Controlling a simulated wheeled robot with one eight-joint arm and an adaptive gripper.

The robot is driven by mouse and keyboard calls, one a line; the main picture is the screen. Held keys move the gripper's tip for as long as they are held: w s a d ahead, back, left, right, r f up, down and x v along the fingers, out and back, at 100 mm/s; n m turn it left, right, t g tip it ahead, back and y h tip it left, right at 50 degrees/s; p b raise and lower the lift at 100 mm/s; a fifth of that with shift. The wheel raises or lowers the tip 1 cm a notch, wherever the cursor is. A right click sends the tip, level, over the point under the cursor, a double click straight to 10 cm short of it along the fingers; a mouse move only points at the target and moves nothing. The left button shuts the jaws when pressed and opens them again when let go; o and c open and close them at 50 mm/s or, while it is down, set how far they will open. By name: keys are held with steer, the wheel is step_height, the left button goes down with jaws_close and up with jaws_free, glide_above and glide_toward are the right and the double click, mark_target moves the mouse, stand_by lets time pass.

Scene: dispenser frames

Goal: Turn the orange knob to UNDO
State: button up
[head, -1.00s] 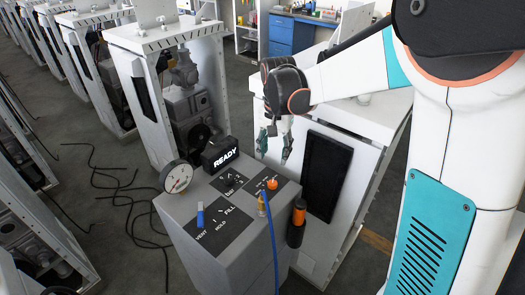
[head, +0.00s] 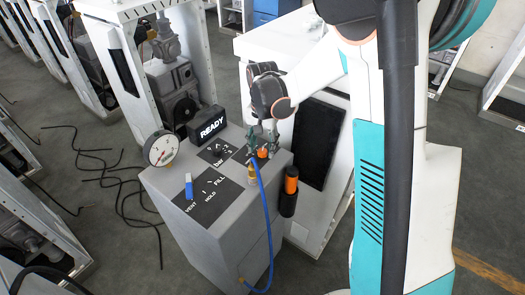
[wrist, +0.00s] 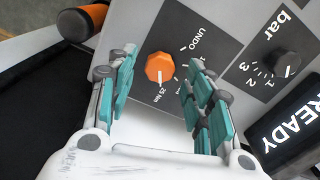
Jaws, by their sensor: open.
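The orange knob (wrist: 158,67) sits on a dark panel on top of the grey box, with UNDO printed on one side of its scale and 25 Nm at the other end. Its light pointer mark faces the 25 Nm side. My gripper (wrist: 160,88) is open, with one finger pad on each side of the knob in the wrist view and clear gaps to it. In the head view my gripper (head: 263,145) is over the knob (head: 262,153), which is partly hidden between the fingers. I cannot tell the exact height above the panel.
A black bar knob (wrist: 287,61) and a black READY display (head: 212,127) are close by. A blue lever (head: 189,187), a pressure gauge (head: 161,149), a brass fitting with a blue hose (head: 269,230) and an orange-black handled tool (head: 290,186) surround the panel.

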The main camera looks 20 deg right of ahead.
steer(key=shift+f, duration=0.65)
steer(key=c, duration=1)
steer(key=shift+c, duration=0.2)
